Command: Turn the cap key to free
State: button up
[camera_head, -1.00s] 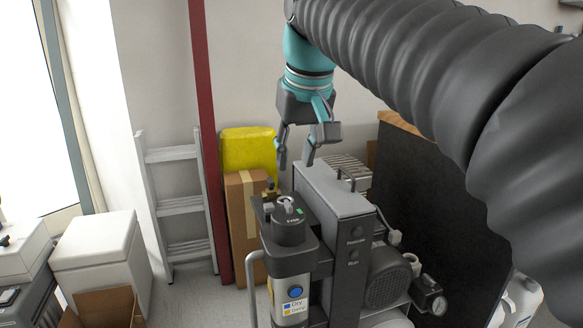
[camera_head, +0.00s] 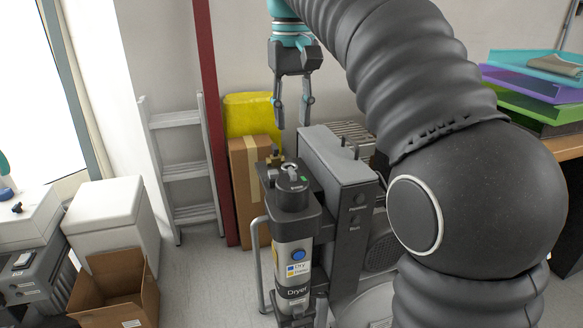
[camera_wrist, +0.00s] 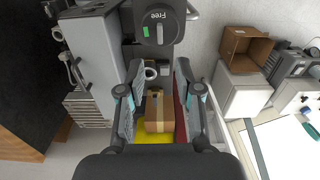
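The cap key (camera_head: 291,170) is a small light-grey key on the dark round cap (camera_head: 290,187) on top of the dryer canister (camera_head: 293,255). In the wrist view the key (camera_wrist: 160,33) sits on the cap (camera_wrist: 172,18), with a green mark and the word "Free" beside it. My gripper (camera_head: 292,124) points down above and behind the cap, apart from it. Its two fingers are spread with nothing between them. In the wrist view the open fingers (camera_wrist: 158,90) flank the view below the cap.
A grey compressor housing (camera_head: 340,160) stands right beside the canister. A cardboard box (camera_head: 245,180) and a yellow container (camera_head: 250,115) stand behind. A ladder (camera_head: 185,165) leans at the wall. An open carton (camera_head: 115,285) lies on the floor at left.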

aim_at(292, 170)
notch_tip(292, 170, down, 11)
jog(key=shift+r+b, duration=0.15)
jog(key=shift+b, duration=1.1)
grip_shut()
